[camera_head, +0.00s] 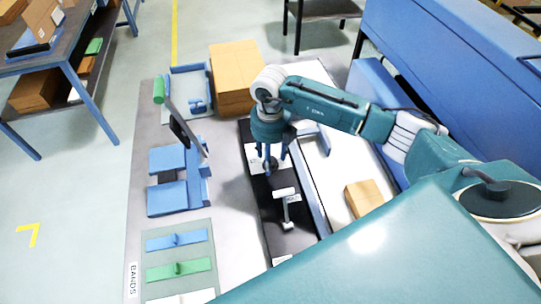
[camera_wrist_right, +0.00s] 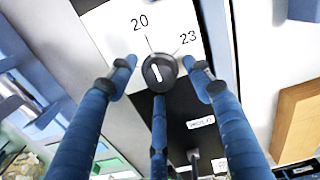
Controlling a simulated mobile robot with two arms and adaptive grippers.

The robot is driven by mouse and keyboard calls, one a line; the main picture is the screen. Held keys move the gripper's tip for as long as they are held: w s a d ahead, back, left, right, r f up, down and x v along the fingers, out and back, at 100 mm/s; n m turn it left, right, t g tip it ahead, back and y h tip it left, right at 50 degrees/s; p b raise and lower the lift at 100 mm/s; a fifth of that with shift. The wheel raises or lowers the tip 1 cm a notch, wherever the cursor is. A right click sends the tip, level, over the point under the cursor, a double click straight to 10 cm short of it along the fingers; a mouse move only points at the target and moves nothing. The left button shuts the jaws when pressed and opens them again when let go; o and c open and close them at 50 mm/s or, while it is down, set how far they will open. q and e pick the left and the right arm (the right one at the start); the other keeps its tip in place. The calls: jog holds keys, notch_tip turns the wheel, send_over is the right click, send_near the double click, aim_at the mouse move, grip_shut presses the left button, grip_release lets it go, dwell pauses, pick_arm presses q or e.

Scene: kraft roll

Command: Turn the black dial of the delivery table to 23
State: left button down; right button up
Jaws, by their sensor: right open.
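The black dial (camera_wrist_right: 159,72) sits on a black panel with a white label plate (camera_wrist_right: 120,30) marked 20 and 23. Its white pointer mark is tilted slightly left, toward the 20 side rather than the 23. My right gripper (camera_wrist_right: 162,90) is open, with its blue fingers spread around the dial; I cannot tell whether they touch it. In the head view the right gripper (camera_head: 270,160) is over the black panel (camera_head: 273,222), and its fingers largely hide the dial. My left gripper is not in view.
A white-handled lever (camera_head: 284,193) stands on the panel near the gripper. A cardboard box (camera_head: 363,198) lies on the white surface to the right. A larger box (camera_head: 234,75) and blue fixtures (camera_head: 180,182) stand to the left. Blue and green bands (camera_head: 180,268) lie at the front.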

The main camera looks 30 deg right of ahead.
jog(key=c, duration=1.1)
jog(key=shift+c, duration=0.3)
jog(key=shift+m, duration=0.4)
jog(key=m, duration=0.5)
jog(key=shift+m+b, duration=0.3)
jog(key=shift+b, duration=0.1)
jog(key=m, duration=0.5)
jog(key=shift+w, duration=0.1)
jog(key=shift+m, duration=0.4)
jog(key=o, duration=1.2)
jog(key=shift+c, duration=0.2)
